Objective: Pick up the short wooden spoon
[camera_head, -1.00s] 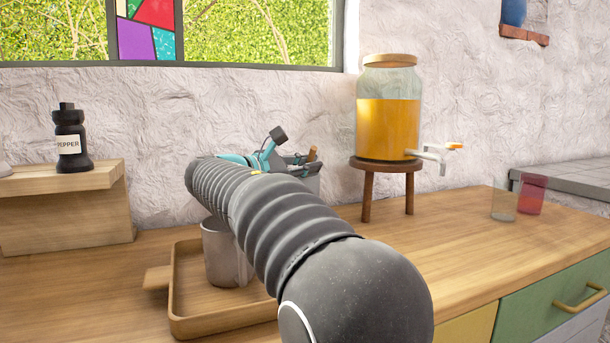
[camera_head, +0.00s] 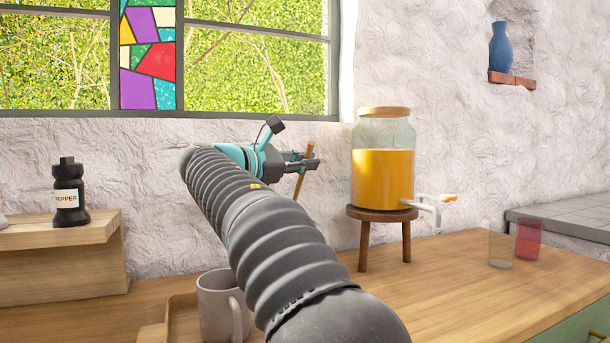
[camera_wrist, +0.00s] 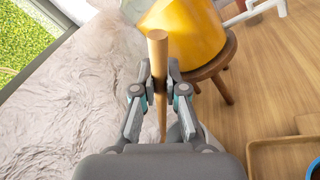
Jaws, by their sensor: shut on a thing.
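My gripper (camera_head: 302,163) is shut on a wooden stick-like handle, the wooden spoon (camera_head: 301,185), and holds it up near the white wall, left of the juice dispenser. In the wrist view the spoon (camera_wrist: 158,52) stands nearly upright between the two fingers of my gripper (camera_wrist: 159,80), with its round end above them. Its lower part is partly hidden behind my gripper, and I cannot make out the bowl.
The juice dispenser (camera_head: 383,178) stands on a wooden stool (camera_head: 381,214) to the right. A mug (camera_head: 222,305) sits on a wooden tray (camera_head: 183,320) below my arm. A pepper bottle (camera_head: 69,192) stands on a wooden shelf (camera_head: 60,250). Two glasses (camera_head: 502,248) (camera_head: 528,238) stand far right.

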